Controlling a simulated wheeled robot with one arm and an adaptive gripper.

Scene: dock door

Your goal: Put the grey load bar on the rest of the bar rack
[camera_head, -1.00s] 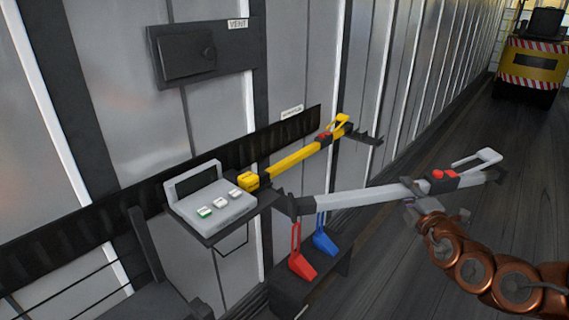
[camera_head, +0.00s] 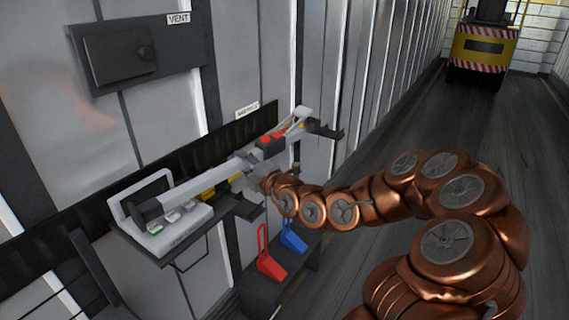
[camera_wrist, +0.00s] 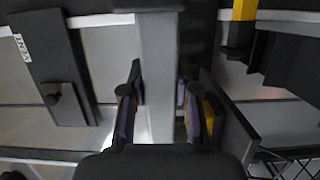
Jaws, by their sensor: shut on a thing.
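The grey load bar (camera_head: 205,178) is a long pale beam with a black left end and a red-buttoned latch and grey handle at its right end. My gripper (camera_head: 254,176) is shut on its middle; in the wrist view the bar (camera_wrist: 160,75) runs between the two fingers (camera_wrist: 162,105). The bar rack's dark rail (camera_head: 190,150) is on the wall, with black arms jutting out, one at right (camera_head: 325,130) and one at left (camera_head: 245,207). The bar hangs in front of the rack and covers most of a yellow bar (camera_head: 222,184). I cannot tell whether it touches the arms.
A grey console with buttons (camera_head: 165,228) stands on a shelf beneath the bar's left end. Red (camera_head: 269,262) and blue (camera_head: 292,238) wedge-shaped things are below the rack. A vent box (camera_head: 120,55) is on the wall. The floor (camera_head: 420,115) at right is clear up to a yellow vehicle (camera_head: 484,48).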

